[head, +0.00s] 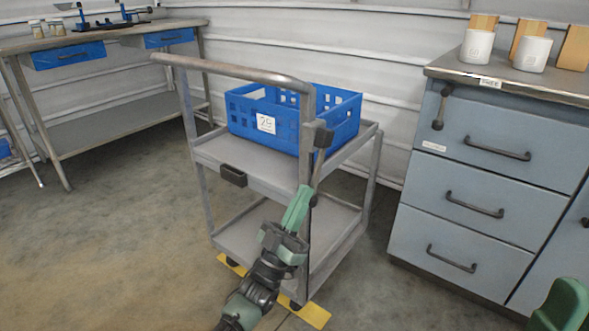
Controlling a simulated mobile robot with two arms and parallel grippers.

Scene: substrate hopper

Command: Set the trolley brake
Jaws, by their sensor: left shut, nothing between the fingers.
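The grey metal trolley (243,173) stands in the middle, with a push bar (235,70) on top and two shelves. On its near right post is a black fitting (323,136), with a thin rod running down from it. I cannot tell for sure whether this is the brake. My left gripper (301,198) is shut and empty, pointing up in front of that post, close to the rod's lower end. I cannot tell whether they touch. A small black block (233,175) sits on the upper shelf's front edge. The gripper and wrist hide part of the lower shelf.
A blue crate (345,122) labelled 29 stands on the upper shelf. Yellow floor marking (314,315) shows under the trolley. A blue-grey drawer cabinet (470,190) with white pots stands at right, a workbench (120,108) at back left. The floor at left is clear.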

